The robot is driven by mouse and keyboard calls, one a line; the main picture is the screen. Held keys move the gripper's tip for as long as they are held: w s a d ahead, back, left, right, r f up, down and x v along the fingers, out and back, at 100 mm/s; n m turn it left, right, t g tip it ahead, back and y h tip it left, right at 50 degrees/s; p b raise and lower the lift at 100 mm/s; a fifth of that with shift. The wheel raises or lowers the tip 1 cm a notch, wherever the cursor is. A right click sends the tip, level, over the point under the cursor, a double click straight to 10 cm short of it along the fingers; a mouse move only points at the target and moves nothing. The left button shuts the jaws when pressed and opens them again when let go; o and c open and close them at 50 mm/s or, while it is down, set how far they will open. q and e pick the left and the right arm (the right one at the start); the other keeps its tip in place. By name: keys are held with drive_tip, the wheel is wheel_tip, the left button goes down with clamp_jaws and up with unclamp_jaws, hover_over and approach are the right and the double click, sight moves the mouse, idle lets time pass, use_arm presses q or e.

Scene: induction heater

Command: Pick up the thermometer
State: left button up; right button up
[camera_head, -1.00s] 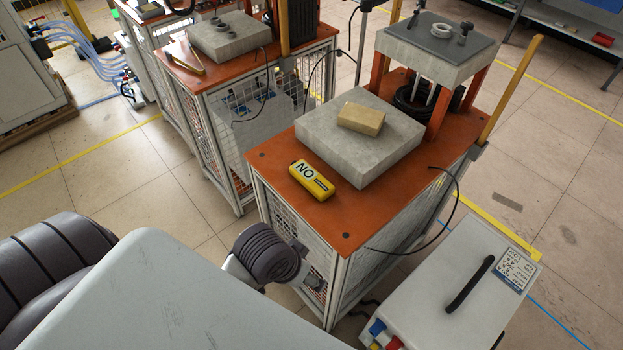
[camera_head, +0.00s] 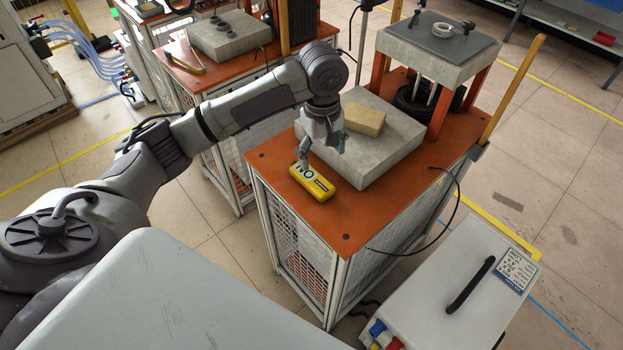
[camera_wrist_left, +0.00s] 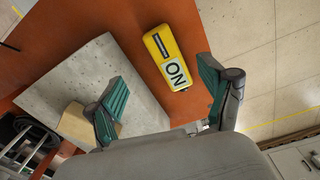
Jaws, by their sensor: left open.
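The thermometer appears to be the yellow block-shaped device (camera_head: 312,183) with a white lettered label. It lies flat on the orange tabletop beside the grey slab. In the left wrist view the yellow device (camera_wrist_left: 170,57) lies between and beyond the two green-padded fingers. My left gripper (camera_head: 322,154) is open and empty, just above and behind the device in the head view. It also shows open in the left wrist view (camera_wrist_left: 162,78). One finger hangs close to the device's upper end; I cannot tell whether they touch. My right gripper is out of view.
The grey slab (camera_head: 395,150) stands right of the device, with a tan block (camera_head: 364,119) on it. A press-like stand (camera_head: 430,62) is behind. A black cable hangs off the orange tabletop (camera_head: 345,222), whose front part is bare. A grey case (camera_head: 455,290) stands at the front right.

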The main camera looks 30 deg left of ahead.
use_arm(q)
wheel_tip(320, 180, up, 3)
drive_tip(key=w+a+n, duration=0.1)
drive_tip(key=a+n, duration=0.1)
hover_over(315, 180)
drive_tip(key=f, duration=0.8)
drive_tip(key=shift+w+a+f+p, duration=0.15)
drive_tip(key=shift+w+a+p, duration=0.1)
drive_tip(key=shift+p, duration=0.1)
drive_tip(key=f, duration=0.3)
drive_tip(key=f+p, duration=0.1)
drive_tip(key=shift+s+d+f, duration=0.3)
drive_tip(key=shift+f, duration=0.4)
drive_tip(key=c, duration=1.3)
drive_tip(key=shift+r, duration=0.1)
drive_tip(key=shift+c, duration=0.2)
